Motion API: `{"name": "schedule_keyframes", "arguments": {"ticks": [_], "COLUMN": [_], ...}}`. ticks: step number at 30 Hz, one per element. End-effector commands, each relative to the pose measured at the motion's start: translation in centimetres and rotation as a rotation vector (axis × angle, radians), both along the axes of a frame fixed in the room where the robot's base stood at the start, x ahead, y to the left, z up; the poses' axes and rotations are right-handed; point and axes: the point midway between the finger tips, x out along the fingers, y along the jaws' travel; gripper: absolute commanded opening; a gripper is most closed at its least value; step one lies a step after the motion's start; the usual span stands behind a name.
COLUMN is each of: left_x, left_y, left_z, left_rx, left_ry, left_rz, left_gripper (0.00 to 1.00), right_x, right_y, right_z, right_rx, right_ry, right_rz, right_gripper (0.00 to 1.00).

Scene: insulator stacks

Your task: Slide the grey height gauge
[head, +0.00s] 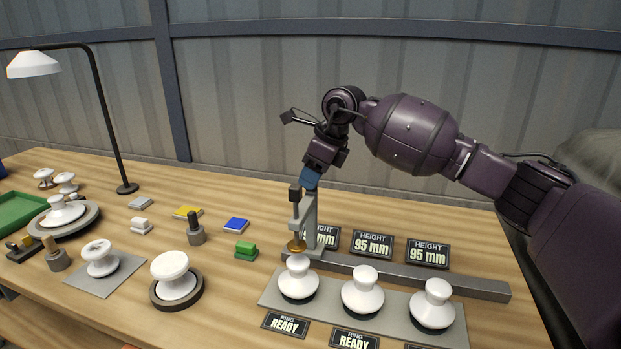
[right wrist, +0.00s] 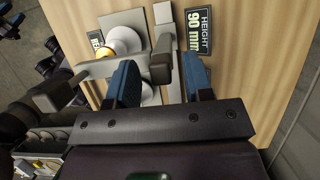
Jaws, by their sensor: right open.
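The grey height gauge (head: 310,214) stands at the left end of a grey rail (head: 420,277), with a dark knob and a brass disc (head: 297,245). The disc is just over the leftmost white insulator (head: 298,278) of a row of three; I cannot tell if they touch. My right gripper (head: 310,180) is at the top of the gauge's post. In the right wrist view, its blue fingers (right wrist: 160,82) are open, with a dark part of the gauge (right wrist: 161,58) between them, apparently not clamped.
Two 95 mm height signs (head: 372,244) stand behind the rail; a third is partly hidden, and the right wrist view shows a 90 mm sign (right wrist: 198,30). Ring signs (head: 286,324) lie in front.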

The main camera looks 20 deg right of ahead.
Motion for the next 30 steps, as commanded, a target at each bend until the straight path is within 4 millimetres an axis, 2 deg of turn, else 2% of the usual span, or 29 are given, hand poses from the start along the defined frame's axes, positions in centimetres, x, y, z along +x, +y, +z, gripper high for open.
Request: {"name": "schedule_keyframes", "arguments": {"ticks": [5,14,23,30], "left_x": [0.2,0.34,0.28,-0.04], "left_y": [-0.12,-0.2,-0.2,-0.16], "left_z": [0.0,0.07,0.07,-0.03], "left_rx": [-0.002,-0.004,-0.004,-0.004], "left_ry": [-0.003,-0.005,-0.004,0.001], "left_rz": [0.0,0.0,0.0,0.002], "left_gripper": [0.47,0.47,0.47,0.47], "right_x": [0.21,0.24,0.24,0.23], "right_y": [0.37,0.4,0.39,0.34], "right_z": [-1.05,-1.15,-1.12,-1.11], "right_rx": [0.001,0.0,0.0,0.0], "right_ry": [0.001,0.0,0.0,0.0], "right_rz": [0.0,0.0,0.0,0.0], "right_gripper": [0.47,0.47,0.01,0.0]}}
